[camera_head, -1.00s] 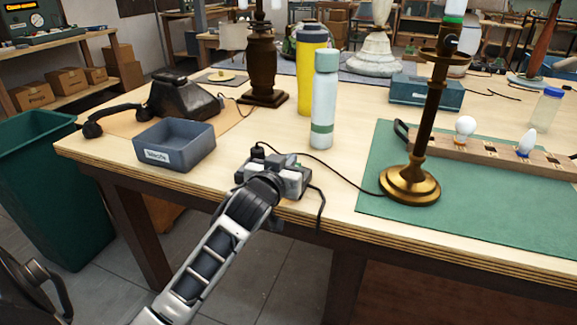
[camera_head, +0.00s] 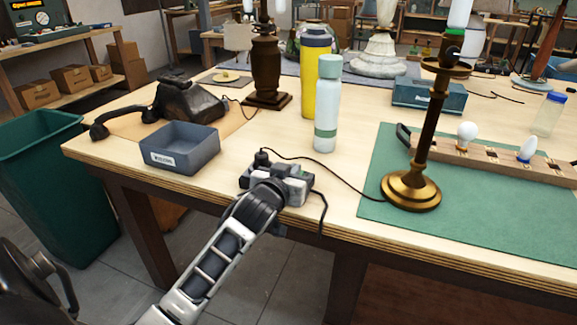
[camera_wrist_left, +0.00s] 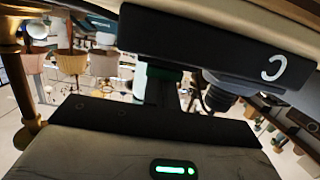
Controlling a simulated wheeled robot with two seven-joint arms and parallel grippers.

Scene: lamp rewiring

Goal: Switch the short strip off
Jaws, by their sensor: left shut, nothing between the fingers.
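The short strip (camera_head: 249,177) lies near the front edge of the workbench with a black plug (camera_head: 262,158) standing in its left end. My left gripper (camera_head: 287,188) is shut and empty, low over the right part of the strip, and covers much of it. The strip's switch is hidden, and I cannot tell whether the fingers touch it. The left wrist view shows dark blocks very close up and a green light (camera_wrist_left: 175,170); I cannot tell the switch there. My right gripper is not in view.
A black cord runs from the plug to the brass lamp (camera_head: 411,190) on the green mat (camera_head: 455,215). A grey bin (camera_head: 180,148) stands left of the strip. A pale bottle (camera_head: 326,105) and yellow bottle (camera_head: 311,85) stand behind it. Bare wood lies between.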

